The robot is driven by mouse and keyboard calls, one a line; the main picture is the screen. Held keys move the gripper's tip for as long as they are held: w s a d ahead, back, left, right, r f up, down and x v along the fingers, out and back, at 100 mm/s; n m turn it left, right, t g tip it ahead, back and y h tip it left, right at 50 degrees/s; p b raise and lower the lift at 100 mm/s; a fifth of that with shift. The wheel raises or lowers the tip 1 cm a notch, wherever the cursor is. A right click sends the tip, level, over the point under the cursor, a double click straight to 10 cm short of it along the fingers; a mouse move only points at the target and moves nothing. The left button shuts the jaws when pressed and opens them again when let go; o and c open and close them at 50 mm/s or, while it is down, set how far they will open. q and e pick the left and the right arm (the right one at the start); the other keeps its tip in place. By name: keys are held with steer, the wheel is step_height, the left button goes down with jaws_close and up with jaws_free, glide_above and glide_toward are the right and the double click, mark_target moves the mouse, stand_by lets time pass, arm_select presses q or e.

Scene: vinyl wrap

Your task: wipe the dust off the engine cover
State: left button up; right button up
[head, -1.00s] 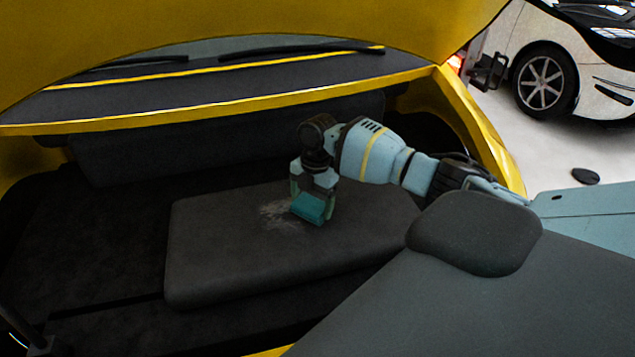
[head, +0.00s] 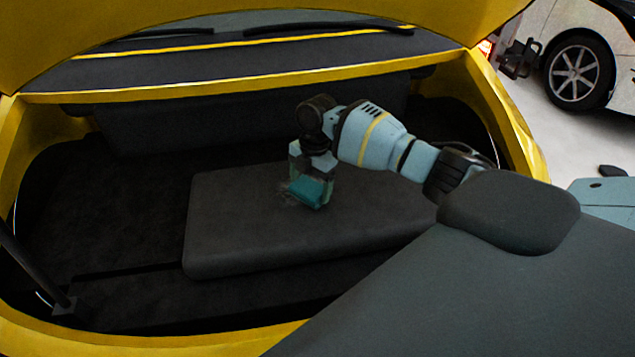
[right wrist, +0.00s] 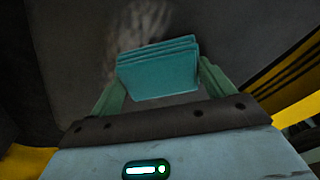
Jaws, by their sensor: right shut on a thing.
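The engine cover (head: 240,240) is a dark grey padded slab inside the open yellow car bay. A pale dust patch (head: 287,197) lies on it beside the cloth; it also shows in the right wrist view (right wrist: 140,28), beyond the cloth. My right gripper (head: 311,180) is shut on a folded teal cloth (head: 309,193), held low at the cover's top, over the edge of the dust. In the right wrist view the cloth (right wrist: 158,72) sits between the two green fingers. I cannot tell how firmly it touches. My left gripper is not in view.
The yellow raised hood (head: 250,15) hangs above and the yellow bay rim (head: 505,110) surrounds the cover. A dark strut (head: 35,265) stands at the left. A white car (head: 600,60) is parked at the back right.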

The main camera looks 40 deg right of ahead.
mark_target(295, 189)
steer(key=shift+w+a, duration=0.1)
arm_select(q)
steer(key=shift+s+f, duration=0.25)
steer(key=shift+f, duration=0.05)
arm_select(e)
steer(key=shift+w+a+f, duration=0.1)
steer(key=shift+w+a, duration=0.25)
steer(key=shift+a, duration=0.45)
steer(key=shift+w+a, duration=0.35)
steer(key=shift+a, duration=0.4)
steer(key=shift+w+a+b, duration=0.3)
steer(key=shift+a, duration=0.45)
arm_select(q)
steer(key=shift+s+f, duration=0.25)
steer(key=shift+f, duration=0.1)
arm_select(e)
steer(key=shift+w+a, duration=0.5)
steer(key=shift+a, duration=0.35)
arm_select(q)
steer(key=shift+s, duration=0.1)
